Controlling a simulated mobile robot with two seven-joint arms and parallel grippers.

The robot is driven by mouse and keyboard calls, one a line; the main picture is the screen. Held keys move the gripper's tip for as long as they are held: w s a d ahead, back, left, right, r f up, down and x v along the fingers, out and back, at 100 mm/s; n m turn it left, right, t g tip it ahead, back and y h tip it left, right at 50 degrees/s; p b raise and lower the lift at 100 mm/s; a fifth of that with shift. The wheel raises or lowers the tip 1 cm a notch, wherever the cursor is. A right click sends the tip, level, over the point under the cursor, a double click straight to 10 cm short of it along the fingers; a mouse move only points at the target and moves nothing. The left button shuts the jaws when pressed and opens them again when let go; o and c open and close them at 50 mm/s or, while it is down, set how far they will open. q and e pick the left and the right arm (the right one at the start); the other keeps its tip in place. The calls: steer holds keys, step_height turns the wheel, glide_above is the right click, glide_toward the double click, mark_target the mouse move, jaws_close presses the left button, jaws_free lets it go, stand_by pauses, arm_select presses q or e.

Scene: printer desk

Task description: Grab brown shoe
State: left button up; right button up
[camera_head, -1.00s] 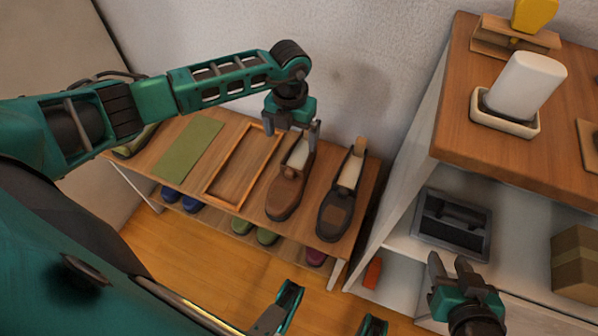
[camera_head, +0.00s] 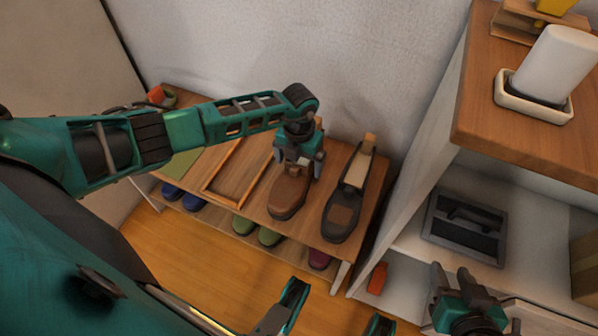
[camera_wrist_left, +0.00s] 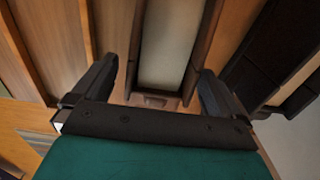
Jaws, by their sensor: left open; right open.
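The brown shoe (camera_head: 288,192) stands on the top of the wooden shoe bench (camera_head: 262,222), beside a black shoe (camera_head: 345,208) on its right. My left gripper (camera_head: 300,172) is over the rear part of the brown shoe and hides much of it. In the left wrist view its two fingers (camera_wrist_left: 158,88) are open, one on each side of the brown shoe's pale insole (camera_wrist_left: 170,45). I cannot tell whether they touch the shoe. My right gripper (camera_head: 452,283) is open and empty at the lower right, in front of the white shelf.
A wooden tray (camera_head: 213,188) and green mat (camera_head: 180,165) lie left of the shoe. Several shoes sit on the bench's lower level. A white cabinet (camera_head: 425,150) stands right, with a grey tray (camera_head: 465,228) and a white cylinder (camera_head: 550,65). The wall is close behind.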

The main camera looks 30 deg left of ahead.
arm_select(q)
steer(key=shift+r, duration=0.1)
steer(key=c, duration=1.3)
